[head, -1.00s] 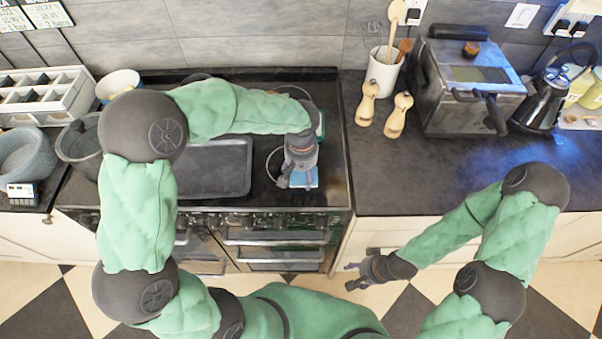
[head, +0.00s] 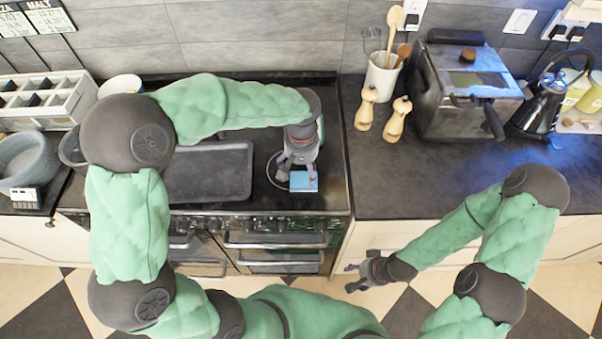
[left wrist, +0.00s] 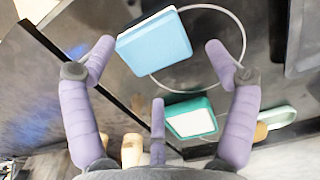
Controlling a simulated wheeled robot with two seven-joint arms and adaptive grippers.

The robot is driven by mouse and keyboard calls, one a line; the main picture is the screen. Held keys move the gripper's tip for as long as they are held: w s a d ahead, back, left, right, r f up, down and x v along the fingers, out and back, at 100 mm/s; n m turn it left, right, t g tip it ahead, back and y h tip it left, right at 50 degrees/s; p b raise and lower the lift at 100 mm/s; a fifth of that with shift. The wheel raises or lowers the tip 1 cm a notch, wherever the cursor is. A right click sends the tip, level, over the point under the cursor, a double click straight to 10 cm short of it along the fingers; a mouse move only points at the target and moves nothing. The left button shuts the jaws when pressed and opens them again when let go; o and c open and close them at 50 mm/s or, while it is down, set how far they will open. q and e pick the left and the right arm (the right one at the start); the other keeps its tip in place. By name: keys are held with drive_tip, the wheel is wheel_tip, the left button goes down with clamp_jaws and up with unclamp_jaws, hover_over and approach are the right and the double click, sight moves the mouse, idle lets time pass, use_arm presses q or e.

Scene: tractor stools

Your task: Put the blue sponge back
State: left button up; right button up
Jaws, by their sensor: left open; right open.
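The blue sponge (head: 304,181) lies on the dark stove top near its front right corner. In the left wrist view the sponge (left wrist: 155,42) has a light blue face and a white layer along one side. My left gripper (head: 297,172) is open just above and behind the sponge. In the left wrist view its purple fingers (left wrist: 158,58) are spread, with the sponge in the gap between the tips; I see no clear contact. A green holder with a white inside (left wrist: 192,118) shows there too, mostly hidden by my arm in the head view. My right gripper (head: 364,272) is open and empty in front of the counter.
A thin wire ring (left wrist: 243,42) lies around the sponge area. A black tray (head: 208,172) is left of my left gripper. A brush with a pale green handle (left wrist: 277,117) lies near the holder. Wooden mills (head: 366,108) and a fryer (head: 468,85) stand on the right counter.

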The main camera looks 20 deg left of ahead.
sight(301, 179)
use_arm(q)
wheel_tip(301, 179, up, 7)
drive_tip(key=p, duration=0.1)
drive_tip(key=shift+f, duration=0.1)
idle(0.6)
